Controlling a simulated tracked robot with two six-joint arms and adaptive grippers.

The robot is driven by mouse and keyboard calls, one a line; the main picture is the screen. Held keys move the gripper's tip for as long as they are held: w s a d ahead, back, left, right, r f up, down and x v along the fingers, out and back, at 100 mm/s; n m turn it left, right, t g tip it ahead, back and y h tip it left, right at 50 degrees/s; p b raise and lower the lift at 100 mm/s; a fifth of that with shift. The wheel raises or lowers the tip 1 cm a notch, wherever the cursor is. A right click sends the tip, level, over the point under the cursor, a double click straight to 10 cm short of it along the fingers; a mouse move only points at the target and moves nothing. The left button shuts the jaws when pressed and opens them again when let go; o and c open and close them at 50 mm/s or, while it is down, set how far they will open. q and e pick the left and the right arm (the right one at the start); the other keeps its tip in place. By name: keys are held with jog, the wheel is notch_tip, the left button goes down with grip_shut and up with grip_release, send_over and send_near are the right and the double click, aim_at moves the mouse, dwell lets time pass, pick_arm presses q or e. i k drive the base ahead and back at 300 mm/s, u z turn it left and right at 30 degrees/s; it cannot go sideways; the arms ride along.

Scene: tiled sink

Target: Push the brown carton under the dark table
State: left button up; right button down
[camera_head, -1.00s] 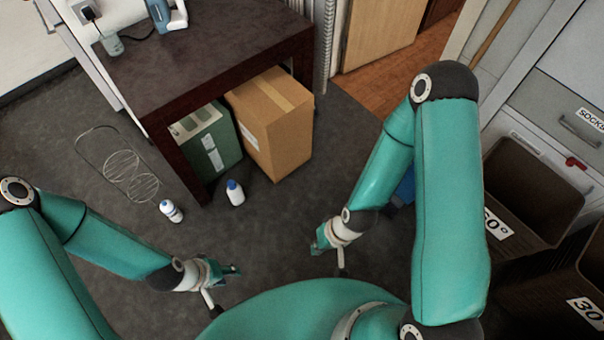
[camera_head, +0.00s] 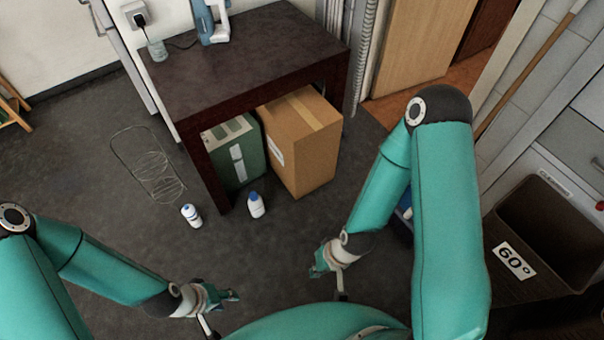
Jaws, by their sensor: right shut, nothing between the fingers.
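The brown carton (camera_head: 301,145) stands on the grey floor at the right end of the dark table (camera_head: 235,65). Its back part is under the tabletop and its front part sticks out. My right gripper (camera_head: 322,270) is shut and empty, in front of the carton and apart from it. My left gripper (camera_head: 228,296) is low at the left, away from the carton and the table. Its fingers are small and seen at an angle, so I cannot tell whether they are open.
A green box (camera_head: 237,155) stands under the table, left of the carton. Two white bottles, one (camera_head: 256,205) near the table leg and one (camera_head: 191,215) further left, and a wire rack (camera_head: 150,165) are on the floor.

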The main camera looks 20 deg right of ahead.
aim_at(301, 131)
jog(key=u, duration=0.15)
jog(key=i, duration=1.35)
jog(key=z, duration=0.4)
